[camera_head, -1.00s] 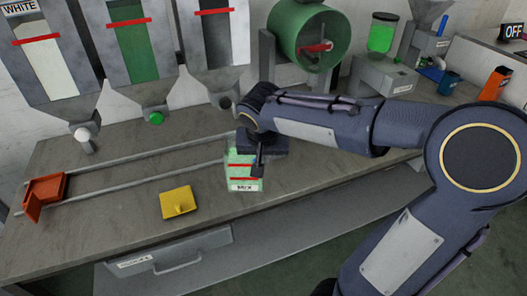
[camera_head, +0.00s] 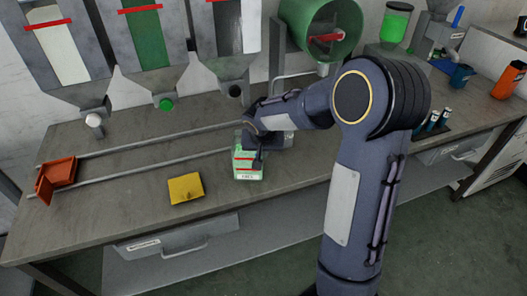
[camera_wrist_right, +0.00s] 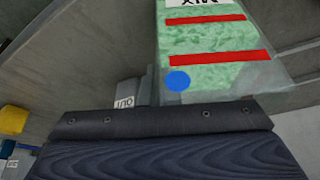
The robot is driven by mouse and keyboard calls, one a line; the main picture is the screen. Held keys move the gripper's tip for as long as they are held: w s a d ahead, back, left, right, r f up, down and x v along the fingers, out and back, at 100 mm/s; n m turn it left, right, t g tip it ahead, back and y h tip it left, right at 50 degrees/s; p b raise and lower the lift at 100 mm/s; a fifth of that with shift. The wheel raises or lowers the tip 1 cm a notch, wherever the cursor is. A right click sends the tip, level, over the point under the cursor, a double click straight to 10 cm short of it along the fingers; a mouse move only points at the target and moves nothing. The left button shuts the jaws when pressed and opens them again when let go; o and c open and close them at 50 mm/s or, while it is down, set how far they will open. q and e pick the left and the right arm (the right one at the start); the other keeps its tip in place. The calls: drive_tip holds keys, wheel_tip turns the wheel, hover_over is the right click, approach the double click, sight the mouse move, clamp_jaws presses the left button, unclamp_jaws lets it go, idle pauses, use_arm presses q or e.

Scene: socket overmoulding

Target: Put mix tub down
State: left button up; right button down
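The mix tub (camera_head: 246,172) is a clear box of green pellets with red bands and a white label. It is by the front ends of the two rails, over the workbench (camera_head: 130,208). I cannot tell whether its base touches the bench. My right gripper (camera_head: 258,160) reaches in from the right, a dark finger across the tub's near side; it looks shut on the tub. In the right wrist view the tub (camera_wrist_right: 205,40) stands just beyond the dark gripper body, its label at the top edge; the fingertips are hidden. My left gripper is out of view.
A yellow block (camera_head: 186,188) lies left of the tub. An orange bracket (camera_head: 57,176) sits at the rails' left end. Hoppers (camera_head: 150,45) hang behind. A green drum (camera_head: 320,30), blue cup (camera_head: 461,75) and orange bottle (camera_head: 508,80) are rightward. Bench front-left is clear.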

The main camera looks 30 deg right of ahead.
drive_tip(key=shift+f, duration=0.1)
drive_tip(key=c, duration=1.7)
unclamp_jaws()
